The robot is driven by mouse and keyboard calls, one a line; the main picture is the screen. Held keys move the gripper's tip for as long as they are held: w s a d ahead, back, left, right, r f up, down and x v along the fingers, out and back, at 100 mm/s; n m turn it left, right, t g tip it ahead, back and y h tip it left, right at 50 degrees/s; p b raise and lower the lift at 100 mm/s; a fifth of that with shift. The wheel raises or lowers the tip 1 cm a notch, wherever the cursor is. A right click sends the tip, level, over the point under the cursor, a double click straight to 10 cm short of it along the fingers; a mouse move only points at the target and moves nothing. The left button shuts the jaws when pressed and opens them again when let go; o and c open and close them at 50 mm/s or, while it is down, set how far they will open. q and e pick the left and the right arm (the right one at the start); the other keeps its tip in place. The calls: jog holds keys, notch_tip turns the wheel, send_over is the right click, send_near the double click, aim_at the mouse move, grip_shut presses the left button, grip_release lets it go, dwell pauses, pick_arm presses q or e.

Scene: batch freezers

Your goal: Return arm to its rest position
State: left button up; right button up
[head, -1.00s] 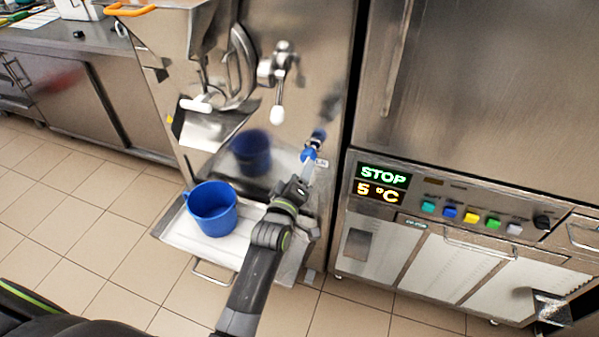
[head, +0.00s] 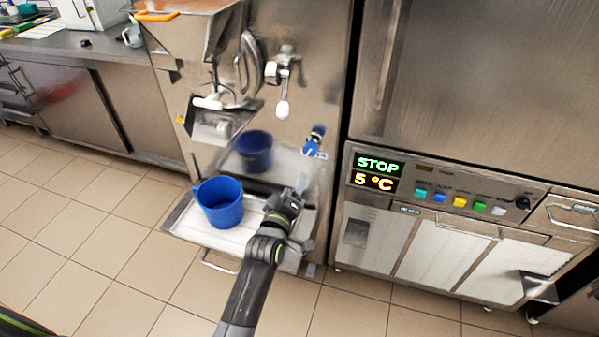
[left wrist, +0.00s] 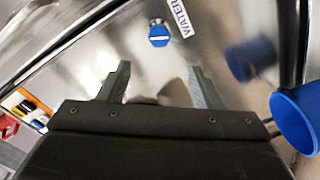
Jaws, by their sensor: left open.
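My left gripper (head: 297,186) is in front of the steel batch freezer, above the right part of its tray. In the left wrist view my left gripper (left wrist: 160,82) shows two spread fingers with nothing between them. A blue water knob (head: 312,146) on the machine front is ahead of the gripper and apart from it; it also shows in the left wrist view (left wrist: 159,36) beside a WATER label. My right gripper is not in view.
A blue jug (head: 219,206) stands upright on the tray (head: 193,229), left of my left arm. The machine's spout (head: 212,122) and lever (head: 283,88) are above. A steel cabinet (head: 440,235) with a STOP display (head: 378,165) stands to the right. The tiled floor is clear at left.

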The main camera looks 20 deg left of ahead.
pick_arm(q)
jog(key=s+a+f+m+g, duration=0.25)
jog(key=s+f, duration=0.35)
jog(key=f, duration=0.4)
jog(key=s+a+f+m+g, duration=0.1)
jog(key=s+f+g, duration=0.2)
jog(key=s+f, duration=0.55)
jog(key=s+a+f+m+g, duration=0.2)
jog(key=s+f+g, duration=0.1)
jog(key=f, duration=1)
jog(key=s+a+f+m+g, duration=0.1)
jog(key=s+f, duration=0.4)
jog(key=s, duration=0.6)
jog(key=s+a+f+m+g+y, duration=0.1)
jog(key=s+a+f+g, duration=0.3)
jog(key=s, duration=0.8)
jog(key=s+a+f+m+g, duration=0.2)
jog(key=s+f, duration=0.4)
jog(key=s, duration=0.5)
jog(key=shift+s+a+f+m+g+y, duration=0.15)
jog(key=shift+s+a+m+g+y, duration=0.3)
jog(key=shift+a, duration=0.45)
jog(key=shift+w, duration=0.15)
